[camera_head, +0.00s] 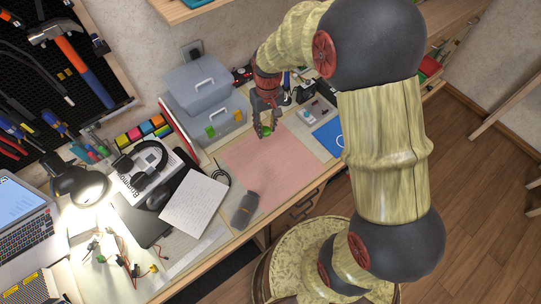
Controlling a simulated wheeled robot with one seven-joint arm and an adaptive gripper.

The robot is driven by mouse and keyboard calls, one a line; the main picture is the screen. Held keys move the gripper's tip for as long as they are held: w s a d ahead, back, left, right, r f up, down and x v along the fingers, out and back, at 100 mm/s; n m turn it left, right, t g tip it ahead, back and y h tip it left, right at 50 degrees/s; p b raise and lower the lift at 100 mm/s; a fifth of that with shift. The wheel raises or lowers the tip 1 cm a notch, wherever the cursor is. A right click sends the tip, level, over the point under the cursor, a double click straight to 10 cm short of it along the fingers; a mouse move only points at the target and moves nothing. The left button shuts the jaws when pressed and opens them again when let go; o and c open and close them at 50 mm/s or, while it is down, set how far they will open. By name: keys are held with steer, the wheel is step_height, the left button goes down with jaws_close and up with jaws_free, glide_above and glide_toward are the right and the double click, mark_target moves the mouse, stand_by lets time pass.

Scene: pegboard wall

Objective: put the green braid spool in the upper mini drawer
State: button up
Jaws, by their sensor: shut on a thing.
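My gripper (266,132) points down above the pink mat and is shut on a small green spool (267,131). The fingers hide part of the spool. The grey-blue mini drawer unit stands to the left of my gripper, against the wall. Its upper part (190,78) has a pale handle. Its lower part (220,112) also has a pale handle, with a green and a yellow item at its front. I cannot tell for sure whether the upper drawer is open. The spool is apart from the unit.
The pink mat (262,170) is mostly clear. A dark pouch-like thing (244,209) lies at its front left. A white notepad (194,204), headphones (148,168) and a lit lamp (82,184) are to the left. A blue item (329,138) lies to the right.

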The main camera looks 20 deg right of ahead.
steer(key=s+d+n, duration=0.1)
steer(key=s+n, duration=0.2)
steer(key=s, duration=1.5)
steer(key=b, duration=0.4)
glide_above(272, 161)
steer(key=shift+g+h, duration=0.3)
steer(key=shift+h, duration=0.1)
steer(key=f, duration=0.9)
steer(key=shift+s+f, duration=0.2)
steer(key=shift+s, duration=0.1)
steer(key=shift+w+f, duration=0.3)
steer(key=shift+f, duration=0.05)
steer(key=shift+w+f+b, duration=0.15)
steer(key=shift+f+b, duration=0.9)
steer(key=shift+f, duration=0.55)
steer(key=shift+f, duration=0.1)
steer(key=o, duration=0.9)
